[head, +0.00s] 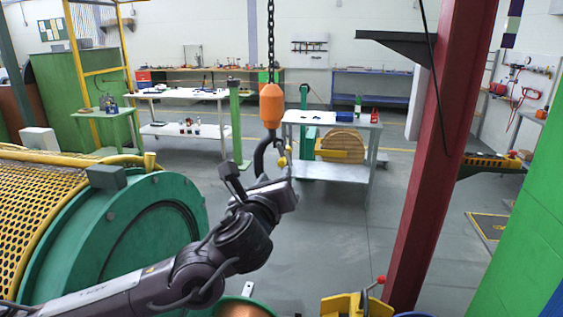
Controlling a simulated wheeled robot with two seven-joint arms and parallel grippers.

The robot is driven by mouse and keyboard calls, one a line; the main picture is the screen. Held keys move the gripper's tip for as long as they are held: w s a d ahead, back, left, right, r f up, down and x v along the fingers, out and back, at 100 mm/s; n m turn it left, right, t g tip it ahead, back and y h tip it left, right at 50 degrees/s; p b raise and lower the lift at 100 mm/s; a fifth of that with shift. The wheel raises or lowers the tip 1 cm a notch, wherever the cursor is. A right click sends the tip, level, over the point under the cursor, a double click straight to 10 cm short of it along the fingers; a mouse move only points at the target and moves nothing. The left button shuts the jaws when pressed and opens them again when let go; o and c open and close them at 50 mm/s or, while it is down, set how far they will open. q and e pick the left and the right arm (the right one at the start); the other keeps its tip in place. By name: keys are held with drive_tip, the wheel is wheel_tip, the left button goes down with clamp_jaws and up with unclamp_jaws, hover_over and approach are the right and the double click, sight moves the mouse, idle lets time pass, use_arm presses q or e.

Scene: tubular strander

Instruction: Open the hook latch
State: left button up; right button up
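A dark hook (259,158) hangs from an orange hook block (271,106) on a black chain, near the top middle of the head view. A small yellow latch (282,161) shows at the right side of the hook's opening. My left arm comes in from the lower left, and its gripper (289,178) is at the lower part of the hook, just below the latch. The gripper overlaps the bottom of the hook in the picture. I cannot tell whether it touches the latch, and its fingers are too small and dark to read. My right gripper is not in view.
A green drum machine with a yellow mesh guard (60,203) stands at the left. A red column (437,150) rises at the right. A grey table (335,119) and a wooden reel (342,146) stand behind the hook. Open grey floor lies between the hook and the column.

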sight(281, 164)
use_arm(q)
drive_tip(key=shift+w+d+r+p, duration=0.1)
drive_tip(key=shift+w+r+p, duration=0.1)
drive_tip(key=shift+w+p, duration=0.2)
drive_tip(key=shift+w+d+r+p, duration=0.15)
drive_tip(key=shift+w+p, duration=0.1)
drive_tip(key=shift+w, duration=0.25)
drive_tip(key=w+p, duration=0.1)
drive_tip(key=w, duration=0.1)
drive_tip(key=w+d+p, duration=0.1)
drive_tip(key=w, duration=0.1)
drive_tip(key=shift+w+f, duration=0.1)
drive_tip(key=shift+w, duration=0.3)
drive_tip(key=shift+w+f+p, duration=0.1)
drive_tip(key=shift+w+p, duration=0.25)
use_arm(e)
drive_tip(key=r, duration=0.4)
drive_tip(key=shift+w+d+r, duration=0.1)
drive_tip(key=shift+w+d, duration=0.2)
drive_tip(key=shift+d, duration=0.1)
use_arm(q)
clamp_jaws()
